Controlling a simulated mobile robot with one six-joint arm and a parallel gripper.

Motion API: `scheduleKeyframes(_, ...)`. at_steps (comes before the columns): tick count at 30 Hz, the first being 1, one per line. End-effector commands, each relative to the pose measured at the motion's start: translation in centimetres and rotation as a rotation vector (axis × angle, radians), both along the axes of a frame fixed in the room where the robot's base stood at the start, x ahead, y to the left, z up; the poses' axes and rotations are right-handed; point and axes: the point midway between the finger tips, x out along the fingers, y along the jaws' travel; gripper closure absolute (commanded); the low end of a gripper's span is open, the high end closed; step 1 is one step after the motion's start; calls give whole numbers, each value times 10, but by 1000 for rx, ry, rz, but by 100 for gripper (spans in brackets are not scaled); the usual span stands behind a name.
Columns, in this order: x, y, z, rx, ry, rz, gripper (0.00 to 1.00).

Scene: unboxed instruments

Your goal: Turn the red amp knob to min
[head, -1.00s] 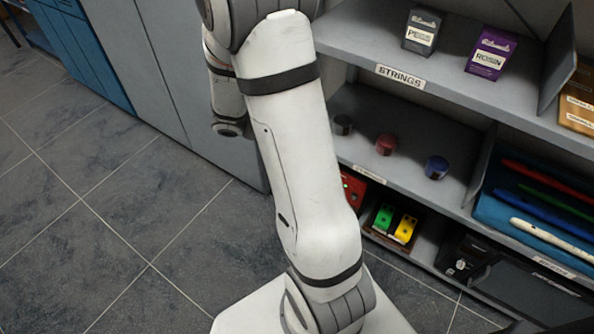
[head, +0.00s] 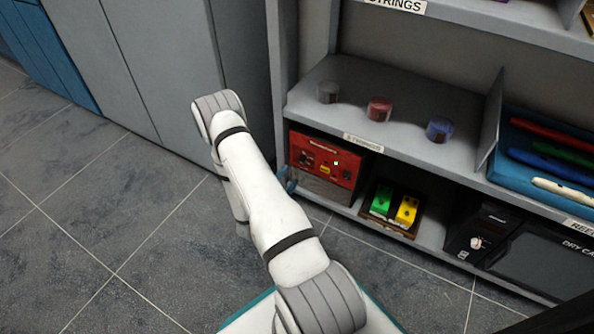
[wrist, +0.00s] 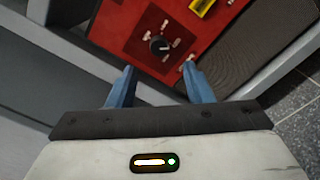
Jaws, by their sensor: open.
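The red amp (head: 313,154) stands on the lower shelf in the head view, its red panel facing out. In the wrist view its panel (wrist: 118,30) fills the top middle. A black round knob (wrist: 159,45) with a white pointer mark sits on that panel, with small white labels around it, too small to read. The pointer seems to aim right and slightly up in the wrist view. My gripper (wrist: 160,72) is open and empty, its two blue fingers apart just short of the knob. In the head view the fingers (head: 291,181) are partly hidden at the amp's left.
A green pedal (head: 382,200) and a yellow pedal (head: 407,210) lie right of the amp. A dark case (head: 535,262) stands further right. The shelf above holds several small jars, including a red one (head: 379,109). Tiled floor (head: 110,230) is clear at left.

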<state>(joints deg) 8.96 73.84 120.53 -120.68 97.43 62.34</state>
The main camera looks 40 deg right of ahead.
Motion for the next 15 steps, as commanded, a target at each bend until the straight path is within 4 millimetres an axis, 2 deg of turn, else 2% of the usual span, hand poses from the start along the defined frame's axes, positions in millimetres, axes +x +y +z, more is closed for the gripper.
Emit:
scheduleKeyframes(9, 18, -46, -1, -1, -5, -5, 54)
scheduleKeyframes(15, 26, -64, 0, -1, -2, -2, 54)
